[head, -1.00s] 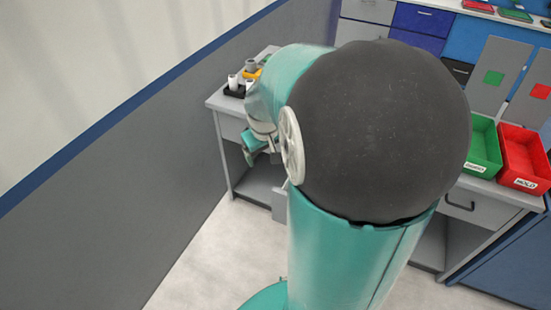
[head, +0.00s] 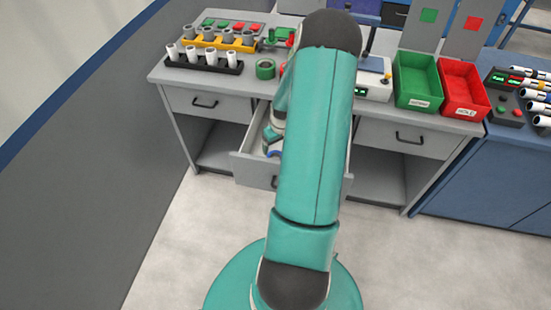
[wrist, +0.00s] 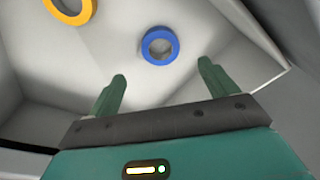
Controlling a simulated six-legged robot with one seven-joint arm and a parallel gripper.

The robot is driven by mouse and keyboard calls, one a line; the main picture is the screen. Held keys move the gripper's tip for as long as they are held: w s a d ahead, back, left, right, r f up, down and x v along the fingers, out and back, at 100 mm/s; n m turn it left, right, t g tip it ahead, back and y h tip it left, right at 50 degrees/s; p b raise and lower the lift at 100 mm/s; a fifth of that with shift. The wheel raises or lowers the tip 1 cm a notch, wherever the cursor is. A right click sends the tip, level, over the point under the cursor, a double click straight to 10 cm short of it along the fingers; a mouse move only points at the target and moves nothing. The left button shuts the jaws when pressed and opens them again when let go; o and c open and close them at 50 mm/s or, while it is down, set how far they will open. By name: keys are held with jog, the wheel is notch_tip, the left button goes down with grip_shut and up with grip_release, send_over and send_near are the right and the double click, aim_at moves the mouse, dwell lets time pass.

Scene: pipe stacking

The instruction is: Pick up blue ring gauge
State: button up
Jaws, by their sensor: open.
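The blue ring gauge (wrist: 147,47) lies on the pale drawer floor in the wrist view. My gripper (wrist: 162,70) is open, with its two green fingers spread wide. The ring shows between and just beyond the fingertips, and nothing is between the fingers. In the head view, the open drawer (head: 243,167) holds my wrist end, partly hidden by my arm. A small blue patch shows beside it in the drawer, too small to identify.
A yellow ring (wrist: 88,10) lies in the drawer, left of the blue one. Drawer walls rise close on both sides. On the bench stand a black rack with white tubes (head: 205,64), a green ring (head: 265,69), a green bin (head: 418,98) and a red bin (head: 464,108).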

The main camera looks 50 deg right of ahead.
aim_at(276, 155)
jog(key=f, duration=0.3)
jog(key=w+f, duration=0.1)
jog(key=f, duration=0.4)
jog(key=shift+w+d+f, duration=0.15)
jog(key=shift+f, duration=0.25)
jog(key=c, duration=1.1)
jog(key=shift+r, duration=5)
jog(key=shift+c, duration=0.2)
